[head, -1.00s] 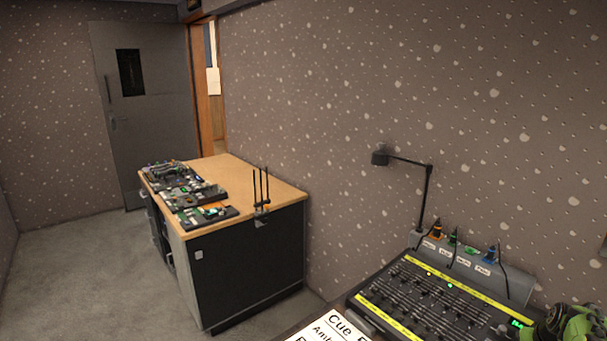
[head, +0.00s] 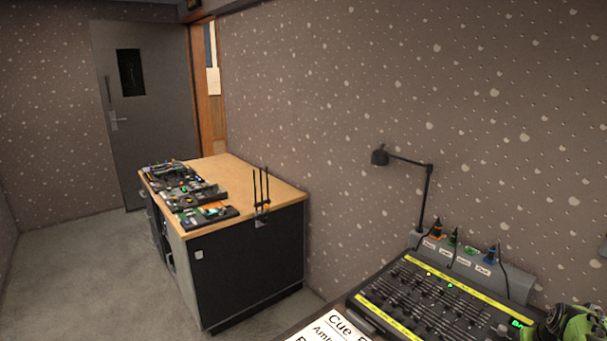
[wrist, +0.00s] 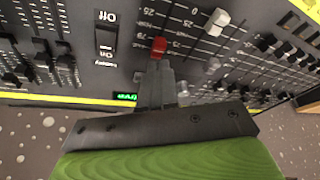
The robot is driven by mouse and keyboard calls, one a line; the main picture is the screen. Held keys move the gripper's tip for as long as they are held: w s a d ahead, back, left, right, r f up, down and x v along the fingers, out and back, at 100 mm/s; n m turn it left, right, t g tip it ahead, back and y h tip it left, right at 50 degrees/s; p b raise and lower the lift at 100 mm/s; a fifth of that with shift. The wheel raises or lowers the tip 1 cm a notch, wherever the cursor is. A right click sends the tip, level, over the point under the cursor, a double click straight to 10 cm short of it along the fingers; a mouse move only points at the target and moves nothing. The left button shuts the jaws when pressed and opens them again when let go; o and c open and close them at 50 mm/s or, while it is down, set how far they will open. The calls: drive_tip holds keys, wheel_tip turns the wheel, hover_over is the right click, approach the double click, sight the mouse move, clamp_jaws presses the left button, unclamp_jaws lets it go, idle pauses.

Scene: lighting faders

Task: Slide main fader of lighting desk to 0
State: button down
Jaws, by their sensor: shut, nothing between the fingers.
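The lighting desk (head: 440,300) is at the bottom right of the head view, a black panel with yellow strips. In the wrist view a red fader cap (wrist: 158,47) sits among printed scale numbers, with a 0 mark higher in the picture. I take it for the main fader. My gripper (wrist: 157,68) is shut and empty. Its fingertips are just below the red cap in the picture, touching or very close; I cannot tell which. They hide the slot beneath. In the head view only my green wrist shows at the bottom right corner.
A white fader cap (wrist: 217,20) stands right of the red one, with a rocker switch (wrist: 106,35) on the left. A small green display (wrist: 125,97) is near the yellow edge. A desk lamp (head: 425,195) stands behind the desk, and a cue sheet (head: 335,328) lies in front.

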drive_tip(key=shift+f+b, duration=0.4)
drive_tip(key=shift+f, duration=0.25)
idle(0.3)
